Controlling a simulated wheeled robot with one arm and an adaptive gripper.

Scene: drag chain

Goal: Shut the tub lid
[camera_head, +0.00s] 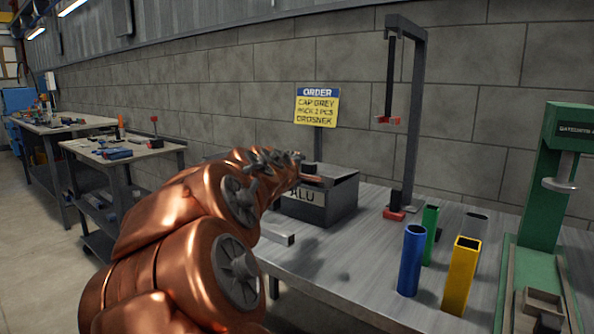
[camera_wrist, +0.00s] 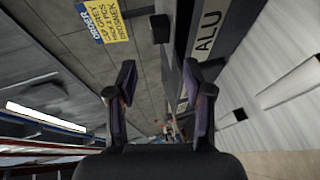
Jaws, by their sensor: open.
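The tub is a dark grey box with a pale ALU label (camera_head: 303,196) at the back of the workbench; the label also shows large in the wrist view (camera_wrist: 208,32). Its top (camera_head: 343,177) is partly hidden by my arm, so I cannot tell how far the lid is open. In the wrist view a dark knob-like piece (camera_wrist: 160,28) stands out beside the tub's upper edge. My gripper (camera_wrist: 158,82) is open and empty, its fingers pointing toward the tub's upper edge region. In the head view the gripper is close to the tub's top, mostly hidden by my copper arm.
Blue (camera_head: 411,260), green (camera_head: 430,235) and yellow (camera_head: 461,277) square or round tubes stand on the bench (camera_head: 350,280). A tall dark stand (camera_head: 415,110) rises behind them. A green press (camera_head: 540,190) is at right. An order sign (camera_head: 317,105) stands behind the tub.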

